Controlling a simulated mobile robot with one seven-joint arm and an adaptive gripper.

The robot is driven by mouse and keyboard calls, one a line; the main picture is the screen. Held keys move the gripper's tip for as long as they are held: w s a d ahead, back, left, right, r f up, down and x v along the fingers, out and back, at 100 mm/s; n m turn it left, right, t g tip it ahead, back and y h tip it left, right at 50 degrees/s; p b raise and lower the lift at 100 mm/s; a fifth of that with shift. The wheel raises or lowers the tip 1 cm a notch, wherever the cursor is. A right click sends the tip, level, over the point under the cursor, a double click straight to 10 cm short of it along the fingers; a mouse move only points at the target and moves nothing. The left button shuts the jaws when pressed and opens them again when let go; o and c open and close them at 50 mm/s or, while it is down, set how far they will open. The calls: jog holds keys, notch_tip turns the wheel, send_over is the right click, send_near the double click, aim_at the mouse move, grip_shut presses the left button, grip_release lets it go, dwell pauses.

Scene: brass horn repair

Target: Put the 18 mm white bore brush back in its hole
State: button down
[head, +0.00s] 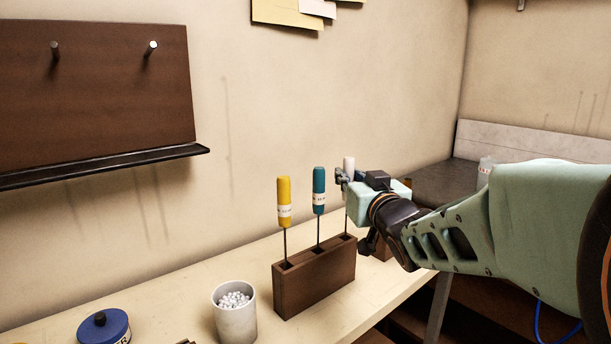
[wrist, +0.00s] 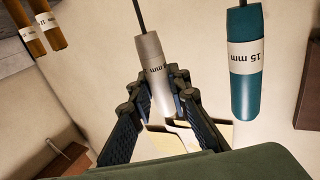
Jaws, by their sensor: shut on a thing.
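The white bore brush (head: 349,164) is upright in my gripper (head: 345,178), above the right end of the dark wooden block (head: 315,281). In the wrist view its pale handle (wrist: 154,62) is between the two fingers; its size label is partly hidden. Its thin shaft runs down toward the block's right hole (head: 346,238); I cannot tell whether the tip is inside. The teal brush (head: 319,190), labelled 15 mm in the wrist view (wrist: 246,85), stands in the middle hole. The yellow brush (head: 284,197) stands in the left hole.
A white cup (head: 235,322) of small white balls and a blue round tin (head: 104,328) stand left of the block on the pale bench (head: 190,285). Two brown handles (wrist: 30,38) show in the wrist view. A dark board with pegs (head: 95,95) hangs on the wall.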

jog(key=shift+f, duration=0.2)
jog(key=c, duration=1.7)
grip_release()
jog(key=shift+c, duration=0.2)
jog(key=shift+r, duration=0.1)
